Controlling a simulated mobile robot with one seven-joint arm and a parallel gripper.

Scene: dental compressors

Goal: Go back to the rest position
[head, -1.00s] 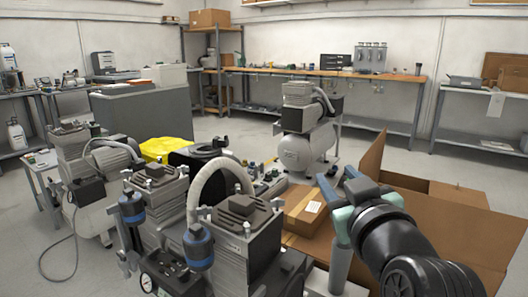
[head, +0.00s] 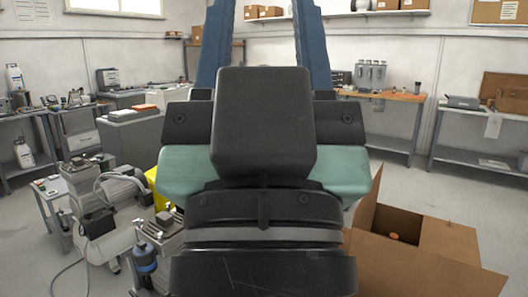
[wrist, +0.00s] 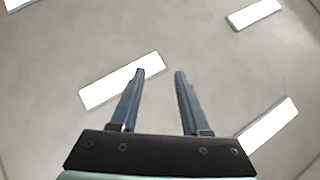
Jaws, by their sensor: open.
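My gripper (head: 264,30) is raised close in front of the head camera and fills the middle of the head view. Its two blue fingers point up and stand apart, with nothing seen between them. In the wrist view my gripper (wrist: 158,72) is open and empty against the ceiling with its bright light panels. My gripper and wrist hide much of the room's middle, including most of the compressors there.
An open cardboard box (head: 412,245) stands at the lower right. A compressor (head: 100,205) stands at the lower left, with a grey cabinet (head: 130,138) behind it. A workbench (head: 395,96) runs along the back wall. Clear floor shows at the right.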

